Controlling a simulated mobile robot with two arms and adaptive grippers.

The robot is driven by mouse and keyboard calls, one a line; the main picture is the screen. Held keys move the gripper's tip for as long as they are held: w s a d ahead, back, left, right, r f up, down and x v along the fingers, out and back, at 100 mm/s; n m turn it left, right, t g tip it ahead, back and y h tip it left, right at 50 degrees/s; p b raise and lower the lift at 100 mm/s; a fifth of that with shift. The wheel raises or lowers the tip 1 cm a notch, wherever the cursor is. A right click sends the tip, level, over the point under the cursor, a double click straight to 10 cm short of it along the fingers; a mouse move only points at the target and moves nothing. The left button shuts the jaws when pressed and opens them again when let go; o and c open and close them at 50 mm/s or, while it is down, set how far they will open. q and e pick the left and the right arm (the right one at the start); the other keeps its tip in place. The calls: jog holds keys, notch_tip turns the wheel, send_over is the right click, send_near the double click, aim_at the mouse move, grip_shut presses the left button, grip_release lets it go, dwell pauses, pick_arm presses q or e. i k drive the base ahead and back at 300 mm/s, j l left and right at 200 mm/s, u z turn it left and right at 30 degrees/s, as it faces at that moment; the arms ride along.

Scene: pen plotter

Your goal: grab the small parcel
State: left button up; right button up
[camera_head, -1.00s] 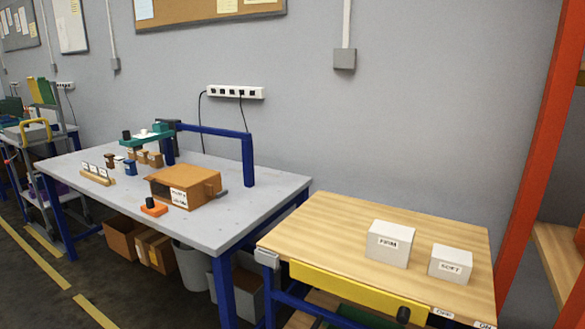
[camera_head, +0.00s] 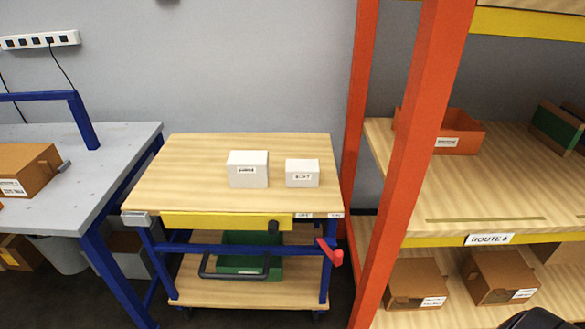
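Two white boxes stand side by side on the wooden top of a cart (camera_head: 190,170). The left box (camera_head: 248,170) is larger. The right box (camera_head: 302,173) is smaller. Each has a small printed label, too blurred now to read surely. Brown cardboard boxes also sit on the lower shelf of the orange rack, one at the left (camera_head: 415,282) and one further right (camera_head: 502,276). I cannot tell for sure which of these is the small parcel.
The orange rack post (camera_head: 415,150) stands right of the cart. The rack's upper shelf (camera_head: 490,190) holds an open orange bin (camera_head: 455,134) and has bare room. A grey workbench (camera_head: 100,160) is at the left. A red handle (camera_head: 329,252) juts from the cart's front.

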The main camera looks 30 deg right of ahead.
aim_at(299, 173)
jog(key=i+z, duration=0.2)
jog(key=z, duration=0.25)
jog(key=i+j+z, duration=0.1)
jog(key=z, duration=0.4)
jog(key=i+j+z, duration=0.2)
jog(key=z, duration=0.25)
jog(key=i, duration=0.05)
